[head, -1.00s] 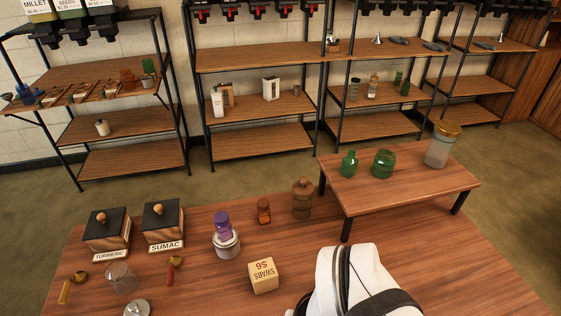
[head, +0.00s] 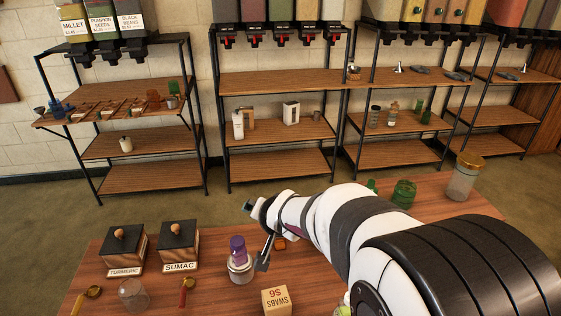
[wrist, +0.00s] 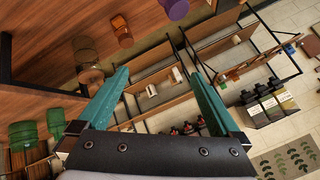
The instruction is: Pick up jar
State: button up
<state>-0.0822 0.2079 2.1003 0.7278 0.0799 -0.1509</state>
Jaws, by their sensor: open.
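My gripper (head: 257,236) is open and empty, above the table beside a purple jar (head: 237,250). The purple jar stands on a silver-lidded canister (head: 240,272) and also shows at the top of the wrist view (wrist: 175,8). A clear glass jar (head: 133,294) stands at the table's left front. I cannot tell which jar the task names. In the wrist view, my two teal fingers (wrist: 153,62) are spread with nothing between them.
An amber bottle (wrist: 121,32) and a brown bottle (wrist: 88,52) show in the wrist view; my arm mostly hides them in the head view. Shelves stand behind.

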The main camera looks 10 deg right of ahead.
jog(key=w+d+f+m+t+h, duration=0.1)
jog(key=w+d+f+m+h, duration=0.1)
jog(key=w+d+f+h, duration=0.6)
jog(key=d+f+h, duration=0.1)
jog(key=d+f, duration=0.1)
jog(key=f, duration=0.1)
jog(key=d+f+m+h, duration=0.1)
jog(key=f, duration=0.2)
jog(key=d+f+g+h, duration=0.1)
jog(key=d+f, duration=0.1)
jog(key=f, duration=0.1)
jog(key=shift+w+d+f, duration=0.2)
jog(key=shift+d+f, duration=0.1)
jog(key=shift+f, duration=0.05)
jog(key=x, duration=0.5)
grip_shut()
